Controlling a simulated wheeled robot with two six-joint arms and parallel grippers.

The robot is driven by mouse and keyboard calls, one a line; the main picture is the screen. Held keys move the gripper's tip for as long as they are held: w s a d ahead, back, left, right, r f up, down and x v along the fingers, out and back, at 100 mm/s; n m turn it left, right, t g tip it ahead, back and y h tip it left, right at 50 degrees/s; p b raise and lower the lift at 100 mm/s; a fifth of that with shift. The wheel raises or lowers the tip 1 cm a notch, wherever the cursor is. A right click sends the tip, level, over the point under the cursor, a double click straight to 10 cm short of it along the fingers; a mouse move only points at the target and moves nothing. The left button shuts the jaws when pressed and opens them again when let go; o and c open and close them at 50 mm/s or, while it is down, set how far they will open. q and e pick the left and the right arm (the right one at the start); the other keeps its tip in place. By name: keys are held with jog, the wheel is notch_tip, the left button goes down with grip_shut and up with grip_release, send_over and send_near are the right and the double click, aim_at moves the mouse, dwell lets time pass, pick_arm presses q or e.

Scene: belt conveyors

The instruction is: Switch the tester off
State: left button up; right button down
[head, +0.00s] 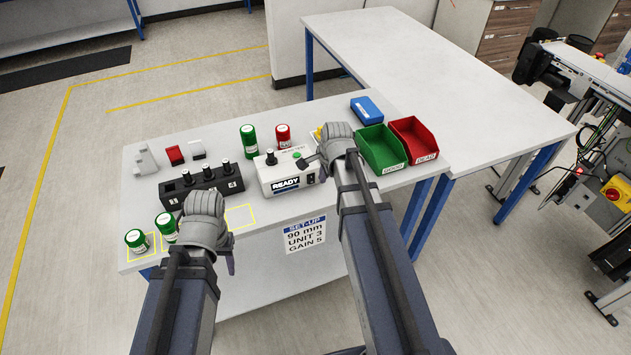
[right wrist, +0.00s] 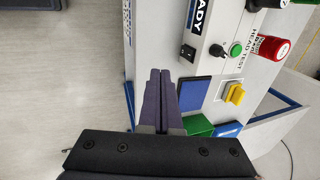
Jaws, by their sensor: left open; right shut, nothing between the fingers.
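The tester (head: 285,170) is a white box on the bench, its front display reading READY. The right wrist view shows the tester (right wrist: 208,30) from its right end. A small black rocker switch (right wrist: 188,52) sits on the front beside the display; its position cannot be told. A green button (right wrist: 236,48) and a black knob (right wrist: 217,50) are near it. My right gripper (right wrist: 160,72) is shut and empty, just off the tester's front right corner, apart from the switch. My left gripper (head: 230,262) is open at the bench's front edge.
A black block with knobs (head: 200,190) stands left of the tester. Green and red canisters (head: 248,141) (head: 283,136) stand behind it. A yellow button (right wrist: 234,93), a green bin (head: 381,148) and a red bin (head: 414,141) lie to the right. A set-up card (head: 305,234) hangs in front.

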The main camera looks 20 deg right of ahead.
aim_at(312, 179)
jog(key=shift+f, duration=0.1)
jog(key=b+x, duration=1)
jog(key=shift+f, duration=0.2)
jog(key=w, duration=0.3)
jog(key=shift+r, duration=0.1)
jog(key=shift+w, duration=0.5)
jog(key=shift+w+f, duration=0.3)
jog(key=shift+r, duration=0.2)
jog(key=shift+s+r, duration=0.1)
